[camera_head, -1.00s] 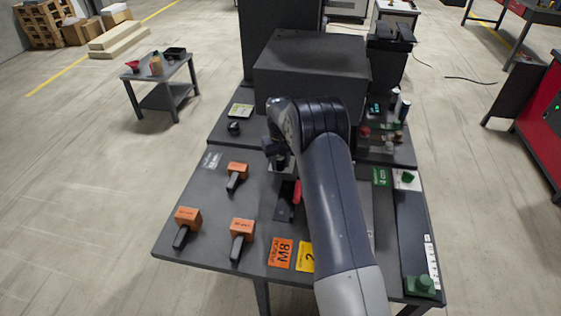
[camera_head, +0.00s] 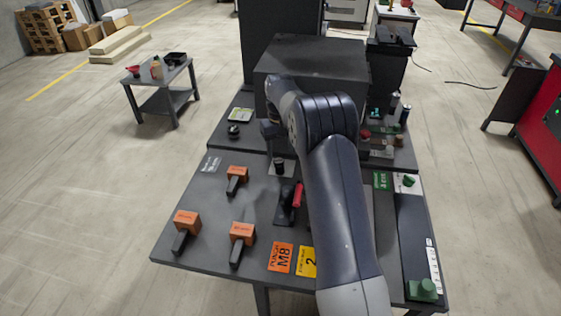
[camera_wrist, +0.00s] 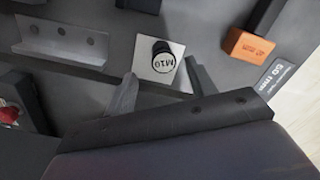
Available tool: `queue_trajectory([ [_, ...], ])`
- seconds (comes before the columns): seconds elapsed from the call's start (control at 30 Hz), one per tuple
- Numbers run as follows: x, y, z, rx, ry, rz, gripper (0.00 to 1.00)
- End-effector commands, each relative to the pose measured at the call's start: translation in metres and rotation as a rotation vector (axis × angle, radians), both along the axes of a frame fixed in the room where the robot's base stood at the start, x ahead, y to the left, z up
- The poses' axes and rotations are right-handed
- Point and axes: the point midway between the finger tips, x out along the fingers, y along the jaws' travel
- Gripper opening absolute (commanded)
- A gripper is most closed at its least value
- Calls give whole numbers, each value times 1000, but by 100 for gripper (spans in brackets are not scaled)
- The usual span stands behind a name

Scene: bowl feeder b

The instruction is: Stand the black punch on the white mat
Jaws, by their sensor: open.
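In the head view the punch (camera_head: 279,164) is a small dark cylinder on the pale mat (camera_head: 289,169), in the middle of the grey table. My gripper (camera_wrist: 160,72) is open in the wrist view, with its fingers spread to either side of the mat and apart from the punch. In the head view my gripper (camera_head: 269,129) is above and behind the punch, its fingertips partly hidden.
Several orange blocks with dark handles (camera_head: 237,174) lie on the table's left. A red-handled clamp (camera_head: 297,196) is just in front of the mat. A large dark box (camera_head: 312,68) stands behind. A dark strip with green knobs (camera_head: 421,288) is at right.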

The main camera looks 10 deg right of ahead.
Motion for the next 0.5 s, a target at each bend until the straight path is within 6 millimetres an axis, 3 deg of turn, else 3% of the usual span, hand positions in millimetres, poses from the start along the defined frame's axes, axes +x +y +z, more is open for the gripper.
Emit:
queue_trajectory([
  [0.2, 1, 0, 35, 0, -2, 0, 53],
  [0.5, 1, 0, 45, 0, 0, 0, 53],
])
